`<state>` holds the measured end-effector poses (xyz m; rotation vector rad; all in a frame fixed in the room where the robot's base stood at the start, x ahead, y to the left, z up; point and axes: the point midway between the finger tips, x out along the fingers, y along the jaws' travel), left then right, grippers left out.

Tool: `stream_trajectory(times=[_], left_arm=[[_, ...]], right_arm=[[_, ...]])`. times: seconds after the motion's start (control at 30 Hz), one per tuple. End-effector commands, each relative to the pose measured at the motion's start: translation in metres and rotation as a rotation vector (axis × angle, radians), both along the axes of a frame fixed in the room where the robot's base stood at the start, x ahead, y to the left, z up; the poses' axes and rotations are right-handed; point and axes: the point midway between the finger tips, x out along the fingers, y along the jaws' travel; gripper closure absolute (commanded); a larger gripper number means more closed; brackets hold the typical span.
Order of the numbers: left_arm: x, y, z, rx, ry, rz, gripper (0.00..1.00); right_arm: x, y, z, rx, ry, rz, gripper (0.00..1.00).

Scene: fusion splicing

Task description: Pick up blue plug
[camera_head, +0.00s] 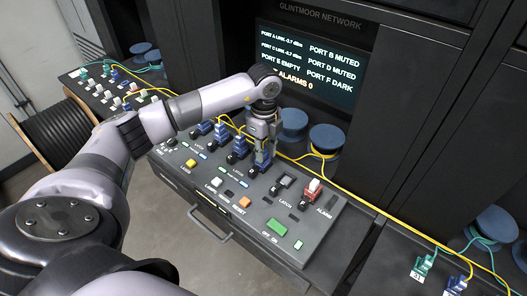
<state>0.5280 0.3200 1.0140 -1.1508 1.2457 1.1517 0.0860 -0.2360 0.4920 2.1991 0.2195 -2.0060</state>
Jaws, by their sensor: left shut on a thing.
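My left gripper (264,132) reaches down over the grey panel. It is shut on a blue plug (262,157), which stands upright at a port in the panel's row; whether it is seated or just clear of the port cannot be told. Other blue plugs (238,147) stand in the row to the left. My right gripper is not in view.
A red and white plug (313,190) stands farther right on the panel (317,221). Yellow cables (365,204) run behind the row. Blue round spools (326,138) stand behind, below a dark screen (308,62). The panel's front has buttons and a handle.

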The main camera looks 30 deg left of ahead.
Motion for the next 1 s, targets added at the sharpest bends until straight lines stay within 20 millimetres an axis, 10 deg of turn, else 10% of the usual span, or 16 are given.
stream_trajectory(times=[0.27, 0.7, 1.0], left_arm=[[0.002, 0.000, 0.025, -0.001, -0.006, 0.000, 0.96], [0.001, 0.001, 0.149, 0.001, -0.007, 0.002, 0.96], [0.001, 0.000, 0.191, 0.001, -0.003, 0.000, 0.96]], right_arm=[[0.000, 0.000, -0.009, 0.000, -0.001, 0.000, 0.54], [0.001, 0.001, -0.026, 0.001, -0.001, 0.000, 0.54], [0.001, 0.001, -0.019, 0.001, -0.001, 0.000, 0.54]])
